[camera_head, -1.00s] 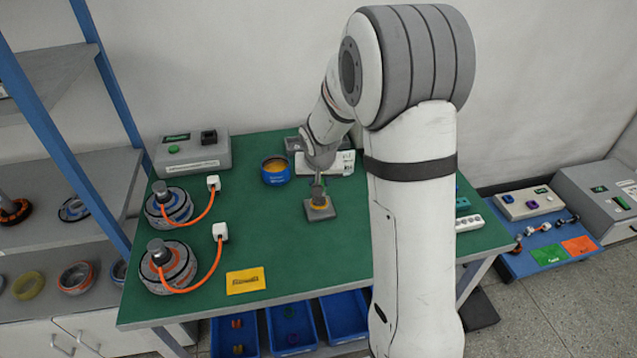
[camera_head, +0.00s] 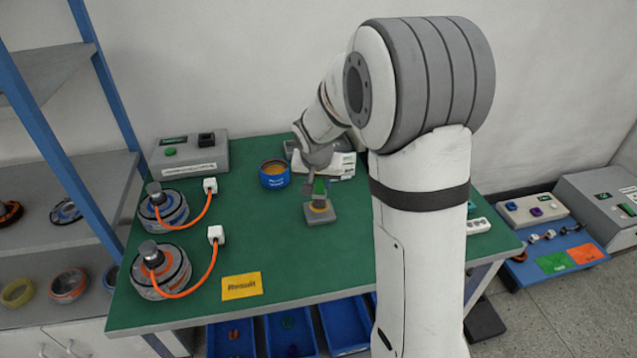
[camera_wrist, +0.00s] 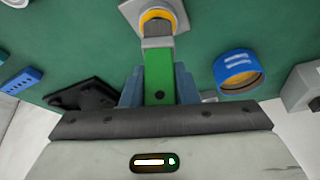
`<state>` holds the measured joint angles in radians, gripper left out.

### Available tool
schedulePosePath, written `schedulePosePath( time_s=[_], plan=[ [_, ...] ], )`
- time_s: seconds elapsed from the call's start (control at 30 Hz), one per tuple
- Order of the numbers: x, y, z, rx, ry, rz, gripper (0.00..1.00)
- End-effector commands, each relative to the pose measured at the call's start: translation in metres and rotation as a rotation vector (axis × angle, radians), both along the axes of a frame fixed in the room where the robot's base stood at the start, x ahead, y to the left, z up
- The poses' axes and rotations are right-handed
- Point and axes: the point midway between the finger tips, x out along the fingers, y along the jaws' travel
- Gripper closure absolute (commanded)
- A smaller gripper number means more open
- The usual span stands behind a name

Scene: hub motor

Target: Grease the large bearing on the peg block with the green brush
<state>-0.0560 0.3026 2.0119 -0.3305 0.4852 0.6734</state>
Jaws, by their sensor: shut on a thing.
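My gripper (camera_head: 318,177) is shut on the green brush (camera_wrist: 159,75), seen between the fingers in the wrist view; it also shows as a small green patch in the head view (camera_head: 320,187). The brush's grey end points at the peg block (camera_head: 321,214), a grey square base on the green table. A yellow-orange ring, the large bearing (camera_wrist: 157,16), sits on the block. In the wrist view the brush end overlaps the bearing; whether they touch I cannot tell. The bearing's near part is hidden behind the brush.
A blue grease tin (camera_head: 274,175) with yellow-brown content stands left of the block. Two hub motors (camera_head: 160,270) with orange cables are at the table's left. A yellow card (camera_head: 242,286) lies in front. A grey box (camera_head: 190,155) stands behind. The middle front is clear.

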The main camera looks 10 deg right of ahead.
Motion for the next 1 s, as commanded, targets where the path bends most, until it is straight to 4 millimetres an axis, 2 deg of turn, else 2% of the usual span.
schedulePosePath(
  time_s=[0.33,0.9,1.0],
  plan=[
    [-0.001,0.000,0.003,-0.001,0.005,0.000,0.91],
    [0.000,0.000,0.048,0.001,0.000,0.000,0.91],
    [0.000,0.000,0.051,0.000,0.000,0.000,0.91]
  ],
)
